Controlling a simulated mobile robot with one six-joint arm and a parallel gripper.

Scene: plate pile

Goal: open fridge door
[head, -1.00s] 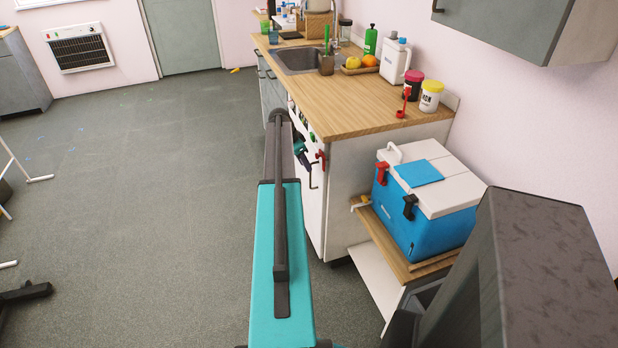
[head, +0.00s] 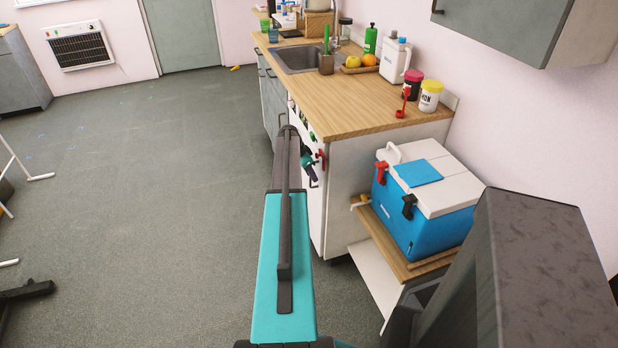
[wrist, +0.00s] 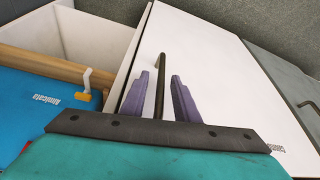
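The fridge door is a plain white panel (wrist: 215,55) in the wrist view, with a dark bar handle (wrist: 161,62). In the head view its narrow white front (head: 317,215) shows under the counter's near end. My gripper (wrist: 160,74) has two purple fingers, spread apart, one on each side of the handle. The handle lies between them with a visible gap on both sides. In the head view my arm hides much of the door, and the fingers are hard to make out. The door looks shut.
A blue cooler (head: 415,227) with a white lid stands on a wooden-topped shelf (head: 375,230) beside the counter. The wooden counter (head: 350,107) carries a sink, bottles and fruit. A grey cabinet front (wrist: 285,85) adjoins the door. Open grey floor (head: 150,180) lies to the left.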

